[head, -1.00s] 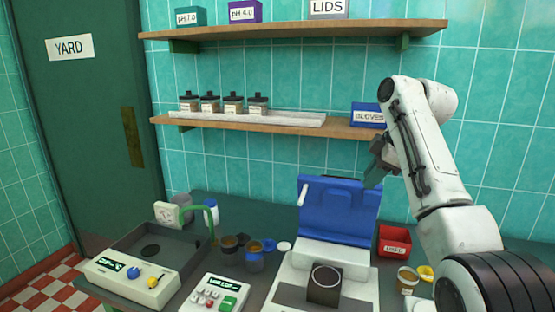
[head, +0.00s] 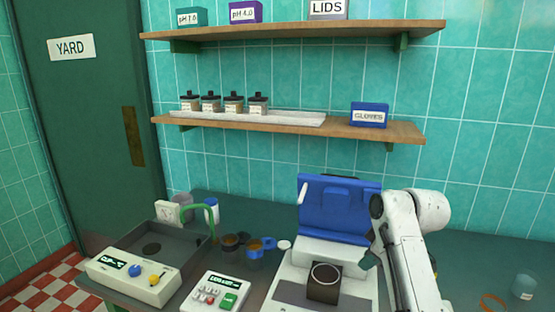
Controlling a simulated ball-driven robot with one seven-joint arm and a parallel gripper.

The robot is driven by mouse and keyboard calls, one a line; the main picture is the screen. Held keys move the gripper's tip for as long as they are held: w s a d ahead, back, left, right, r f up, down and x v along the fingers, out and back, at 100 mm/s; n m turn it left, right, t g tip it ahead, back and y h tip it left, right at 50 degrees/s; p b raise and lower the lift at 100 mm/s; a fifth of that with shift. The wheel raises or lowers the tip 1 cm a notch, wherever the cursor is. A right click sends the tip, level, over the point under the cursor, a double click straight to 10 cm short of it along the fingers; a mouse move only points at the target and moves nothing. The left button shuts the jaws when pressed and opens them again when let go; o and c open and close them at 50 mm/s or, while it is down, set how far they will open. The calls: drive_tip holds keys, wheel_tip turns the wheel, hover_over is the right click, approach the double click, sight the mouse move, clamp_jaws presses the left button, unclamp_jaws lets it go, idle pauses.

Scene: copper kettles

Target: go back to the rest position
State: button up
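My arm is folded low at the right of the head view, in front of the bench. My gripper (head: 369,261) shows only as a small dark green tip beside the arm, near the right side of the white machine with the raised blue lid (head: 335,205). The rest of the gripper is hidden or too small to make out, so I cannot tell whether it is open or shut. No object is seen in it.
A dark block (head: 324,284) sits on the white machine. Left of it are small jars (head: 253,252), a keypad box (head: 215,293) and a tray (head: 133,246). A clear jar (head: 523,287) stands far right. Shelves (head: 280,122) hang above.

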drive_tip(key=s+f+m, duration=0.1)
drive_tip(key=s+f, duration=0.3)
drive_tip(key=s+f+m, duration=0.2)
drive_tip(key=s+f, duration=0.2)
drive_tip(key=f, duration=0.1)
drive_tip(key=shift+s+d+f+h, duration=0.2)
drive_tip(key=shift+s+f+h, duration=0.1)
drive_tip(key=shift+s, duration=0.1)
drive_tip(key=shift+m, duration=0.8)
drive_tip(key=s+f, duration=0.1)
drive_tip(key=s, duration=0.1)
drive_tip(key=s+f, duration=0.1)
drive_tip(key=s, duration=0.1)
drive_tip(key=s+f, duration=0.1)
drive_tip(key=s, duration=0.1)
drive_tip(key=shift+s+d+f, duration=0.1)
drive_tip(key=shift+d+f, duration=0.15)
drive_tip(key=shift+f, duration=0.1)
drive_tip(key=s+d+f+m+g, duration=0.1)
drive_tip(key=s+f+m, duration=0.1)
drive_tip(key=s, duration=0.9)
drive_tip(key=s+d+f+m+g+h, duration=0.1)
drive_tip(key=s+f+m, duration=0.1)
drive_tip(key=s, duration=0.9)
drive_tip(key=s+d+f+m+g+h, duration=0.1)
drive_tip(key=s+f, duration=0.3)
drive_tip(key=s, duration=0.7)
drive_tip(key=shift+d+f+m+g, duration=0.3)
drive_tip(key=shift+d+m+g, duration=0.1)
drive_tip(key=shift+d+m, duration=0.25)
